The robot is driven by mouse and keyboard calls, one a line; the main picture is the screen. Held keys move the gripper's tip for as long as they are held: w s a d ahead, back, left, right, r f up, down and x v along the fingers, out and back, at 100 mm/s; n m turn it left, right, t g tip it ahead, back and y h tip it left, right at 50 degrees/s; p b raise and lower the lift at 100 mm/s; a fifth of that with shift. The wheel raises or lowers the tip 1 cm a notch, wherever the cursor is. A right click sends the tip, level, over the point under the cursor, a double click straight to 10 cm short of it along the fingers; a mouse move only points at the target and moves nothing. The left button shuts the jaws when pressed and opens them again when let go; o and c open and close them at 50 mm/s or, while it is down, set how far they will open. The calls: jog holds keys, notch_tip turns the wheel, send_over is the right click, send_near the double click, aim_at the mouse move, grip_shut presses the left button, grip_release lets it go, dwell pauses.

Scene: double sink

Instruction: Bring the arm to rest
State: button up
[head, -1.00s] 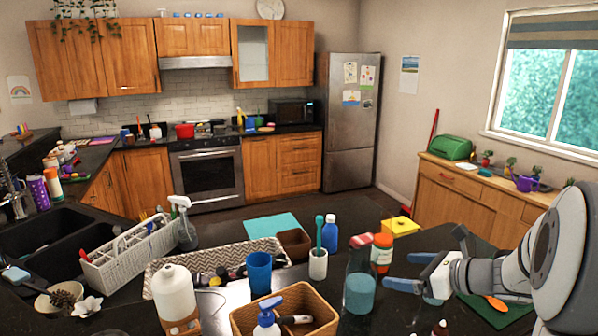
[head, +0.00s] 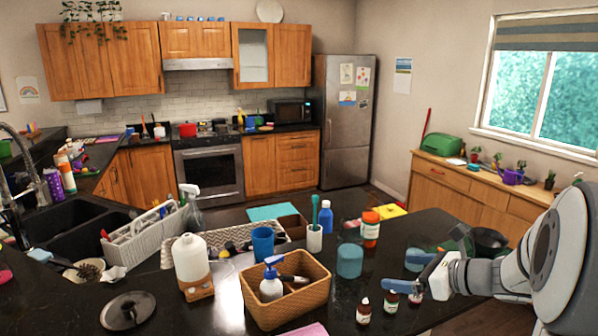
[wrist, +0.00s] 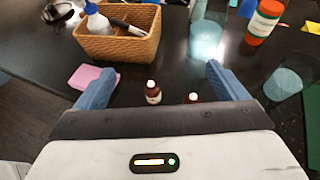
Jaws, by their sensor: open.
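My gripper (head: 416,270) is at the right of the head view, above the dark counter (head: 405,228). Its blue fingers are spread apart with nothing between them. In the wrist view, the two fingers of my gripper (wrist: 157,85) point toward the counter. Small brown bottles stand below and between them, such as one brown bottle (wrist: 152,92). In the head view, a small brown bottle (head: 363,310) and another brown bottle (head: 391,296) stand beside and below the fingers. I cannot tell the exact gap to them.
A wicker basket (head: 285,300) with a pump bottle stands left of my gripper. A glass with blue liquid (head: 349,260) and an orange bottle (head: 370,228) stand behind it. A pan lid (head: 127,310) lies at front left. The sink (head: 85,235) is far left.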

jog(key=s+a+f+n+g+h+b, duration=0.2)
jog(key=s+a+f+n+g+b, duration=0.3)
jog(key=s+a+n, duration=0.55)
jog(key=s+d+f+n+g+h+b, duration=0.1)
jog(key=s+d+f+n+h+b, duration=0.1)
jog(key=s+f+n+h+b, duration=0.2)
jog(key=shift+s+d+f+n+h+b, duration=0.25)
jog(key=shift+s+f+n+h, duration=1.4)
jog(key=shift+s+n, duration=3.2)
jog(key=w+n, duration=0.2)
jog(key=shift+w+a+n, duration=0.1)
jog(key=shift+w+n, duration=0.2)
